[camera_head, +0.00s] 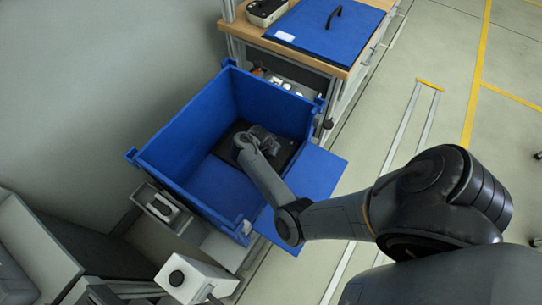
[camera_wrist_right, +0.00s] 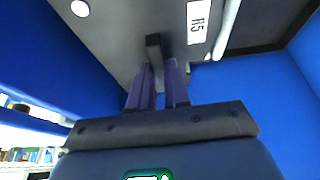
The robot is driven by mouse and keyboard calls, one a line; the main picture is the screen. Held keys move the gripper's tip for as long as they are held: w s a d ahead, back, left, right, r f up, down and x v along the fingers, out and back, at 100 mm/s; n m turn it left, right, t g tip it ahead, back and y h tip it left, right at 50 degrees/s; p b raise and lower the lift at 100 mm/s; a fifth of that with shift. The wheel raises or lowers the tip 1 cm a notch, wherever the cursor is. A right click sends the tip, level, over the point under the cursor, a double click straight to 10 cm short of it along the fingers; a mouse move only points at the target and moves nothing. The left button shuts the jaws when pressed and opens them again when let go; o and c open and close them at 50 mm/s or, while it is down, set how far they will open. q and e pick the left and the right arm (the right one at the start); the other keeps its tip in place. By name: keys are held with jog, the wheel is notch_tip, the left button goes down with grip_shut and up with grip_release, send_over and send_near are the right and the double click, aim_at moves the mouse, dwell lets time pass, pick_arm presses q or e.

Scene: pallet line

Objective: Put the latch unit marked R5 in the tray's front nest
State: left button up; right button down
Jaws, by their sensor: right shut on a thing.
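The latch unit marked R5 (camera_wrist_right: 222,38) is a grey body with a white R5 label, a white disc and a pale rod. It fills the upper middle of the right wrist view. My right gripper (camera_wrist_right: 160,70) is shut on a dark upright tab of this unit. In the head view my right gripper (camera_head: 247,141) is down inside a blue box, and its wrist mostly hides the unit. A black flat piece (camera_head: 287,157), perhaps the tray, lies under and beside it; it also shows in the right wrist view (camera_wrist_right: 262,22). I cannot make out its nests.
The blue box (camera_head: 180,137) has high walls, and its front side is folded down (camera_head: 318,172). A wooden bench (camera_head: 362,25) behind carries a blue lid (camera_head: 325,30) with a black handle. Open floor lies at the right.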

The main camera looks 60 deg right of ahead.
jog(key=shift+f+b, duration=0.85)
jog(key=shift+f, duration=1.1)
jog(key=shift+w+f, duration=0.1)
jog(key=c, duration=1.1)
grip_release()
jog(key=p+v, duration=0.5)
jog(key=v, duration=0.7)
jog(key=shift+d, duration=0.1)
